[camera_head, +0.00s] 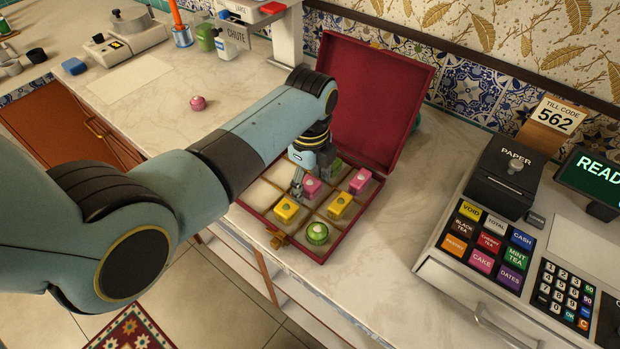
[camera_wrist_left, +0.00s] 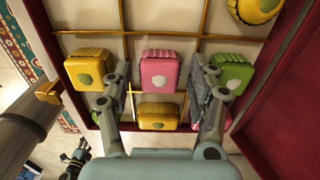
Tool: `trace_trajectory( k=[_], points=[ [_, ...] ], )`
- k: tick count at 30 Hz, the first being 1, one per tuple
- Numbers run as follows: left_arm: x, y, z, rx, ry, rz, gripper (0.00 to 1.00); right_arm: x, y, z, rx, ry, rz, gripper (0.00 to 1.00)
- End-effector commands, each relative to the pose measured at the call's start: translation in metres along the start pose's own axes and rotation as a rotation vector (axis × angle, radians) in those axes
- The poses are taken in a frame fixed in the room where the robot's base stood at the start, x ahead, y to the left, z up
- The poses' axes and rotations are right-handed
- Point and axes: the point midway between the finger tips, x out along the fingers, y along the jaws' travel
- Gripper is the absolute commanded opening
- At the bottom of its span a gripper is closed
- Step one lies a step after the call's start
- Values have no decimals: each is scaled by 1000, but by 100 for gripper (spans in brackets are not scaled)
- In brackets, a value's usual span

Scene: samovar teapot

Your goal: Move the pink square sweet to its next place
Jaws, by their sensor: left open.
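A pink square sweet (camera_head: 311,187) with a pale top mark sits in a compartment of the open red box (camera_head: 326,248). In the left wrist view this pink sweet (camera_wrist_left: 160,69) lies between my two fingers. Another pink square sweet (camera_head: 360,181) sits further right in the box. My left gripper (camera_head: 297,186) points down into the box, open, its fingers on either side of the nearer pink sweet; I cannot tell whether they touch it. Its fingers also show in the left wrist view (camera_wrist_left: 161,72).
Around the pink sweet are a yellow square sweet (camera_head: 286,209), another yellow one (camera_head: 340,205) and a green square one (camera_wrist_left: 232,72). A green round sweet (camera_head: 317,233) is at the front. A pink round sweet (camera_head: 197,103) lies on the counter. The till (camera_head: 480,285) stands right.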

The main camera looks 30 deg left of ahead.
Motion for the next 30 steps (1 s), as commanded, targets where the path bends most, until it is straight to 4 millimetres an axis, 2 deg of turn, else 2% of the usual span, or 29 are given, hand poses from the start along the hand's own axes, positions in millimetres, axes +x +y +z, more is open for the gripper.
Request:
trace_trajectory(
  k=[5, 15, 19, 24, 30],
  points=[
    [-12, -1, 0, 0, 0, -3, 59, -2, -3, -3, 2, 4, -4, 36],
    [-85, -1, 0, 0, -1, -5, 59, -6, 0, -7, 1, 10, -1, 36],
    [-107, -1, 0, 0, -1, -3, 59, -6, 2, -7, 0, 10, 1, 36],
    [-121, -1, 0, 0, 0, -1, 59, -6, 4, -7, -1, 10, 4, 36],
    [-123, 0, 0, 0, 0, 0, 59, -6, 4, -7, -1, 10, 5, 36]
  ],
)
